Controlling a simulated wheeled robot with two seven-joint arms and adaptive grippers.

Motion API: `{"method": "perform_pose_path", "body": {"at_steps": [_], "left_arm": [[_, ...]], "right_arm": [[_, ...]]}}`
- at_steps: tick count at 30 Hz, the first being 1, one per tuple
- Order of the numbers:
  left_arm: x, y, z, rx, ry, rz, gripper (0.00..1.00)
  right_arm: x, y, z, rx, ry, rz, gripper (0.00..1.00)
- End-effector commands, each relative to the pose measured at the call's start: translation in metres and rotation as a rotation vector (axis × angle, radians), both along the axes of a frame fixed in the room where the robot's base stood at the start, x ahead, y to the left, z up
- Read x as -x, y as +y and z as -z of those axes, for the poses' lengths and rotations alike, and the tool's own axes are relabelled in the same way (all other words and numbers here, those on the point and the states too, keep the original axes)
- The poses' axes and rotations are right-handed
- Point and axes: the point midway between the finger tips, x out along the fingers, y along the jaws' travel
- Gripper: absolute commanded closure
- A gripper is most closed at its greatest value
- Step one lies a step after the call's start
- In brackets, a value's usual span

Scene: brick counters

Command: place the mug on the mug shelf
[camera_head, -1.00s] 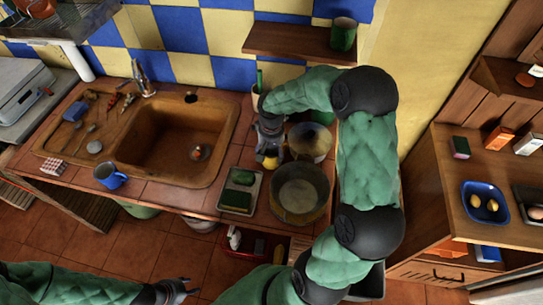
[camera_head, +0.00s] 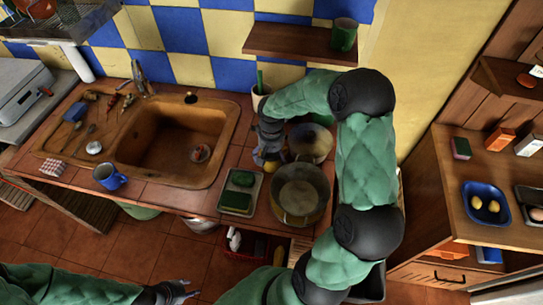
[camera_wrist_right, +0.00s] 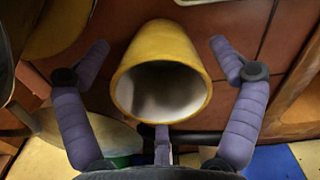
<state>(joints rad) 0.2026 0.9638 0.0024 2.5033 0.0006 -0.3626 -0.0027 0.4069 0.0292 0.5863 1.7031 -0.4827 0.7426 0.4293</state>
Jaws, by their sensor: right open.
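A yellow mug with a white inside (camera_wrist_right: 160,45) lies between the spread fingers of my right gripper (camera_wrist_right: 160,62), its mouth toward the wrist camera. The fingers stand apart on both sides, with gaps to the mug. In the head view, my right gripper (camera_head: 268,155) is low over the counter right of the sink, and it mostly hides the yellow mug (camera_head: 271,168). The wooden mug shelf (camera_head: 285,41) is on the tiled wall, with a green mug (camera_head: 343,35) at its right end. A blue mug (camera_head: 108,177) stands on the counter at left. My left gripper (camera_head: 187,290) is empty and open, low at the bottom.
A large pot (camera_head: 300,193) and a smaller pan (camera_head: 311,141) stand close right of my right gripper. A tray with green sponges (camera_head: 240,193) is in front. A white pot (camera_head: 259,98) stands behind. The shelf's left and middle are free.

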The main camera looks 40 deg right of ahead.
Motion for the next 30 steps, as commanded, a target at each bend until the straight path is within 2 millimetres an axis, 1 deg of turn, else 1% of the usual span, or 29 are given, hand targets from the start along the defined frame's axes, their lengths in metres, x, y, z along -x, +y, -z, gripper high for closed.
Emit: {"method": "perform_pose_path", "body": {"at_steps": [5,8,12,18,23,24,26,30], "left_arm": [[0.0,0.0,-0.006,0.0,0.0,0.0,0.6],[0.0,0.0,-0.011,0.0,0.0,0.0,0.6],[0.0,0.0,-0.018,0.0,0.0,0.0,0.6],[0.0,0.0,-0.025,0.0,0.0,0.0,0.6],[0.0,0.0,-0.027,0.0,0.0,0.0,0.6],[0.0,0.0,-0.028,0.0,0.0,0.0,0.6],[0.0,0.0,-0.03,0.0,0.0,0.0,0.6],[0.0,0.0,-0.044,0.0,0.0,0.0,0.6]], "right_arm": [[-0.001,-0.001,-0.02,0.002,-0.004,0.0,0.07],[-0.001,0.0,-0.038,0.001,-0.004,0.001,0.07],[-0.001,0.0,-0.068,0.001,-0.005,-0.001,0.07],[-0.001,0.0,-0.102,0.001,-0.003,0.001,0.07],[-0.001,0.0,-0.118,0.001,-0.002,0.0,0.07],[-0.001,0.0,-0.12,0.0,-0.001,0.0,0.03],[-0.001,0.0,-0.122,0.0,0.0,0.0,0.03],[-0.002,0.002,-0.118,0.0,0.004,0.005,0.03]]}}
